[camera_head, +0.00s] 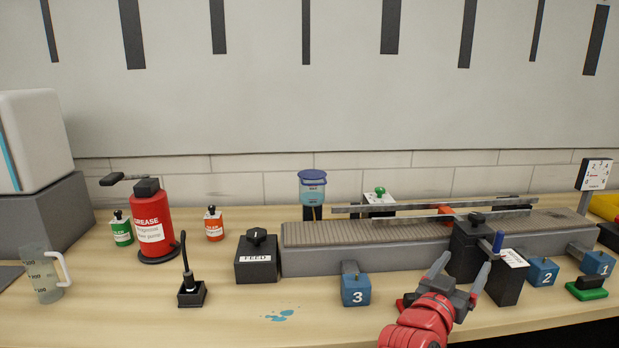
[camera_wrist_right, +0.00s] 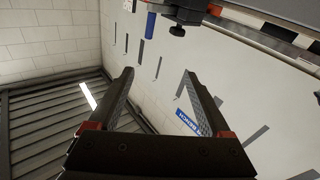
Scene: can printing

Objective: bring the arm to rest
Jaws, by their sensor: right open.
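My right gripper (camera_head: 462,266) is open and empty at the front right of the bench. Its red wrist comes up from the bottom edge, and its fingers point toward a black box (camera_head: 467,252) with a knob and a blue cylinder (camera_head: 498,242). I cannot tell whether the fingers touch the box. In the right wrist view, the open jaws (camera_wrist_right: 158,75) have nothing between them. A blue cylinder (camera_wrist_right: 150,24) shows beyond them, near the top. My left gripper is in neither view.
A conveyor (camera_head: 350,236) with metal rails runs behind my right gripper. Blue blocks marked 3 (camera_head: 356,290), 2 (camera_head: 543,272) and 1 (camera_head: 597,264) stand along its front. A FEED box (camera_head: 257,260), red grease can (camera_head: 153,222) and jug (camera_head: 42,277) are left. A blue spill (camera_head: 282,316) lies front centre.

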